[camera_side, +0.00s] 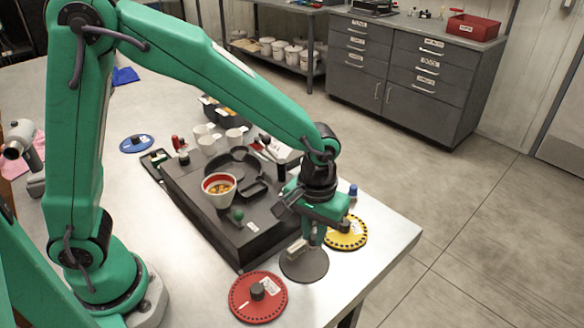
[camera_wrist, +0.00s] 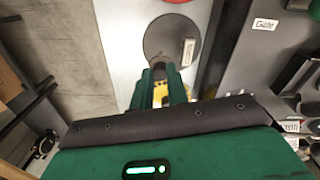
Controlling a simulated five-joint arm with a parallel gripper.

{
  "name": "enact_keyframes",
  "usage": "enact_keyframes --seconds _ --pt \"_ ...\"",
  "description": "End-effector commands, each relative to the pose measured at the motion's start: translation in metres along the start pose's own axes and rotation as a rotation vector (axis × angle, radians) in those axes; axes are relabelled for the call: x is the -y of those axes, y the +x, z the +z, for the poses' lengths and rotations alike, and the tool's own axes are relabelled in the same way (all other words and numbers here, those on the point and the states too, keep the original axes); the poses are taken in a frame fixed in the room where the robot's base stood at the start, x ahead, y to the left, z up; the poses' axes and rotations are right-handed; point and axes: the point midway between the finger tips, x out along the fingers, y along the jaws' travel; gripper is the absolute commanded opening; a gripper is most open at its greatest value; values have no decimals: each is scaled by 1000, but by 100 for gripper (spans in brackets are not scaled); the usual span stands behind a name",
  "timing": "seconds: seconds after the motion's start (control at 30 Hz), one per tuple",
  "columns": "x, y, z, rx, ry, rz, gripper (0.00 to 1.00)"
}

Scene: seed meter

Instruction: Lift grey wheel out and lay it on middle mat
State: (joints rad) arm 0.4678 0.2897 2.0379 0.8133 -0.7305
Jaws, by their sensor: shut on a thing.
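A plain dark grey disc, which I take for the grey wheel (camera_side: 303,267), is flat and low between the red and yellow discs in the side view. In the wrist view the grey disc (camera_wrist: 165,38) is just past my fingertips, with a white label on its right part. My gripper (camera_side: 308,243) points down over the disc's far edge and is shut; in the wrist view my gripper (camera_wrist: 159,72) has its fingers close together. The fingers hide the gripped part. I cannot tell whether the disc touches the surface, and no separate middle mat shows.
A red disc (camera_side: 243,300) with a dark knob is at front left, a yellow disc (camera_side: 335,240) at right, near the table edge. The dark meter housing (camera_side: 200,205) stands behind left, with a cup of seeds (camera_side: 220,196) on it. A blue disc (camera_side: 128,147) lies farther back.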

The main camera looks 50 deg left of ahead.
Motion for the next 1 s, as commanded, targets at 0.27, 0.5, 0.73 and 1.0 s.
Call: enact_keyframes --seconds 0.27,0.5,0.73,1.0 --pt "0 3 0 1 0 -1 0" --pt "0 14 0 2 0 -2 0" --pt "0 33 0 3 0 -3 0" --pt "0 53 0 2 0 -2 0"
